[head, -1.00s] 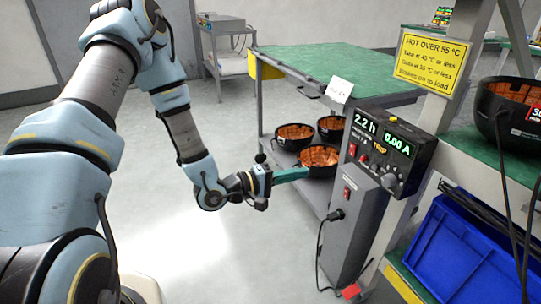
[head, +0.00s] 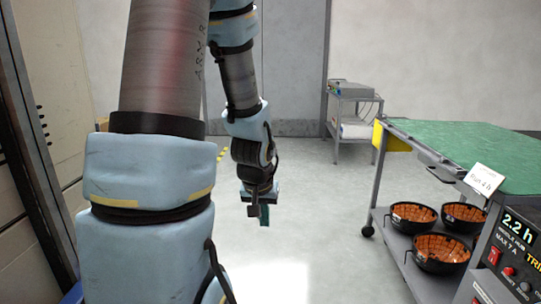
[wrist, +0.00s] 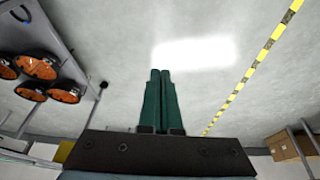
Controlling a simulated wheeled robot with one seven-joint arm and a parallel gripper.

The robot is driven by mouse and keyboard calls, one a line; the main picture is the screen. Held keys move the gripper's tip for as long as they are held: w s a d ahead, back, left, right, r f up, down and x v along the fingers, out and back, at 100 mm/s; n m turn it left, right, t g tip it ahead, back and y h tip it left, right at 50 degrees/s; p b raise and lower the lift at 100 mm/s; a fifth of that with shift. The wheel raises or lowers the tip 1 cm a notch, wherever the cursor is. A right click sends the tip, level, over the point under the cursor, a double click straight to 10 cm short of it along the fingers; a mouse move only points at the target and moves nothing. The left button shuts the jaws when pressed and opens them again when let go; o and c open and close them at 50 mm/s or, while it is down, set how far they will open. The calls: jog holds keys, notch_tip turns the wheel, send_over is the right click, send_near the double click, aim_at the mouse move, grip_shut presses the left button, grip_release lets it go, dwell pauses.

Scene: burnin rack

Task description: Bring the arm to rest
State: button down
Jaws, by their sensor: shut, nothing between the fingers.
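My gripper (head: 264,214) hangs at the end of my arm in the head view, pointing down over bare floor. It is left of the green-topped cart and well apart from it. In the wrist view its two green fingers (wrist: 160,100) are together with nothing between them. My arm fills the left and middle of the head view, its upper part bent downward toward the gripper.
The green-topped cart (head: 470,150) holds several black bowls with orange insides (head: 440,252) on its lower shelf. A grey control box (head: 505,262) stands at lower right. A small grey trolley (head: 354,112) is at the back wall. The floor (head: 325,190) between is clear.

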jog(key=s+a+r+g+p, duration=0.1)
jog(key=s+a+r+g, duration=0.1)
jog(key=s+a+r, duration=0.5)
notch_tip(320, 180, up, 14)
jog(key=d+p, duration=0.2)
jog(key=p, duration=1.4)
jog(key=shift+s+r+n+y, duration=0.15)
jog(key=shift+s+n+y, duration=0.05)
jog(key=shift+n+y, duration=0.1)
